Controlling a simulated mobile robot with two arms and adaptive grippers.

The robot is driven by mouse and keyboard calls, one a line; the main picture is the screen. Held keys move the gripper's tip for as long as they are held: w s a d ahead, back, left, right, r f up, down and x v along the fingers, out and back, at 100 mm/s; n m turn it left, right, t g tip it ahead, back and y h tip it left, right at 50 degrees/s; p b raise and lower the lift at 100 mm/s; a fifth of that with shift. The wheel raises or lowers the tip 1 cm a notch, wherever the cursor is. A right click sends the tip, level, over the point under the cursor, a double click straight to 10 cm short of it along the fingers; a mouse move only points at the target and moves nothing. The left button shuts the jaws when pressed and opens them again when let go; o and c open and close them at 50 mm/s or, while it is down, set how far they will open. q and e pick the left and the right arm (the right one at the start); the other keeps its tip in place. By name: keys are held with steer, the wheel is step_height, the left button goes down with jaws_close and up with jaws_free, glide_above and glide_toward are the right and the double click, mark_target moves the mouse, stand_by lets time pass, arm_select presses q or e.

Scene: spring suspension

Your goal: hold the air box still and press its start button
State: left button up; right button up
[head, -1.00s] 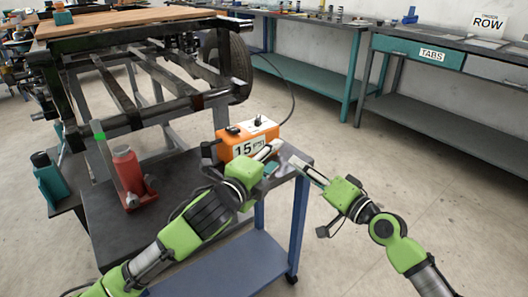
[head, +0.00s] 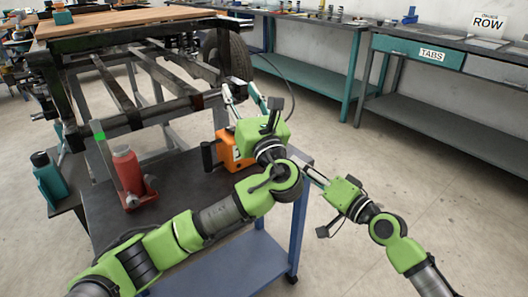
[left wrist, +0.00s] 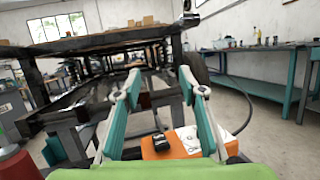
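The orange air box (head: 222,148) stands on the dark top of the cart (head: 165,185). In the head view my left gripper and wrist hide most of it, including its top. In the left wrist view the air box (left wrist: 158,150) shows low between and behind the fingers, with a black part and a white panel on top. I cannot make out the start button. My left gripper (head: 243,92) is raised above the box, fingers spread and empty, pointing to the far side; it also shows in the left wrist view (left wrist: 161,82). My right gripper (head: 305,168) is at the cart's right edge, its fingertips partly hidden.
A red bottle jack (head: 128,175) stands on the cart's left part. A teal bottle (head: 48,178) is farther left. The dark vehicle frame (head: 140,85) is behind the cart. A black hose (head: 290,90) loops behind my left gripper. Benches line the right wall, with open floor before them.

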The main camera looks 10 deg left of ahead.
mark_target(233, 128)
arm_select(q)
steer(key=s+d+f+n+g+y, duration=0.2)
steer(key=s+d+f+n+g, duration=0.35)
steer(key=f, duration=0.55)
steer(key=shift+m+g, duration=0.35)
steer(key=shift+m, duration=0.4)
steer(key=x, duration=1.1)
steer(key=shift+w+a, duration=0.15)
steer(key=shift+a, duration=0.2)
steer(key=shift+c, duration=0.5)
jaws_close()
steer(key=c, duration=0.6)
jaws_free()
jaws_close()
steer(key=shift+f, duration=0.1)
arm_select(e)
jaws_close()
